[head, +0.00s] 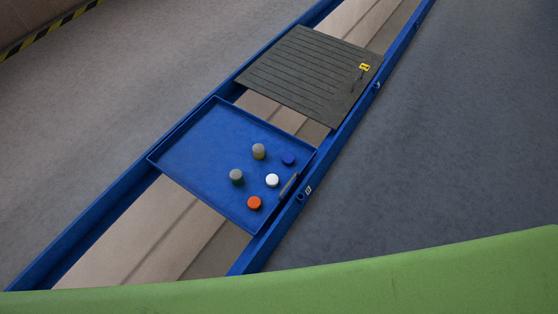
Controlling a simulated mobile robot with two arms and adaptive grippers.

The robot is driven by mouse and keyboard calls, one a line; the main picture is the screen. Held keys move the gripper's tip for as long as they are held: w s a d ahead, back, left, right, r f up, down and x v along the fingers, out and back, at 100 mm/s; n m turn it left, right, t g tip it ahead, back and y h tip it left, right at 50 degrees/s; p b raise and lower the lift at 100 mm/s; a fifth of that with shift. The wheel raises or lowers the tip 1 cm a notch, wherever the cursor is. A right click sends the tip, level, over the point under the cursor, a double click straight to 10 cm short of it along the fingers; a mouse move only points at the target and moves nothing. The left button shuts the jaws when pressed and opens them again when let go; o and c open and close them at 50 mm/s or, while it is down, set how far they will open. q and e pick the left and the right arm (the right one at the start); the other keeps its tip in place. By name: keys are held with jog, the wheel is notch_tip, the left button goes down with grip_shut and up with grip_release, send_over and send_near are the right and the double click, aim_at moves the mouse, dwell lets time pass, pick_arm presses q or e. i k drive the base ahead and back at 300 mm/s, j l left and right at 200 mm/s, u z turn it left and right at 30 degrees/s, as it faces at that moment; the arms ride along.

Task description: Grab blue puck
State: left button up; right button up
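The blue puck (288,160) sits on the blue tray (195,140), close to the tray's right edge. It is much the same colour as the tray. A white puck (272,181) lies just below and left of it, and a grey-topped puck with a yellowish side (258,151) stands to its left. Neither of my grippers shows in the head view.
A grey-topped puck with a green side (237,177) and an orange puck (254,203) also stand on the tray. The tray spans two blue rails (345,140). A dark ribbed plate (305,75) with a yellow tag (364,67) lies beyond it. A green surface (400,283) crosses the bottom.

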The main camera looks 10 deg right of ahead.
aim_at(288, 159)
jog(key=i+l+u, duration=0.15)
jog(key=u, duration=0.35)
jog(key=l+u, duration=0.25)
jog(key=u, duration=0.25)
jog(key=i+l+u, duration=0.1)
jog(key=l+u, duration=0.2)
jog(key=u, duration=0.2)
jog(key=l+u, duration=0.15)
jog(key=l, duration=0.4)
jog(key=l+u, duration=0.2)
jog(key=l, duration=0.4)
jog(key=l+u, duration=0.15)
jog(key=l, duration=0.4)
jog(key=k+l+u, duration=0.2)
jog(key=l, duration=0.35)
jog(key=l+u, duration=0.15)
jog(key=l, duration=0.4)
jog(key=k, duration=0.05)
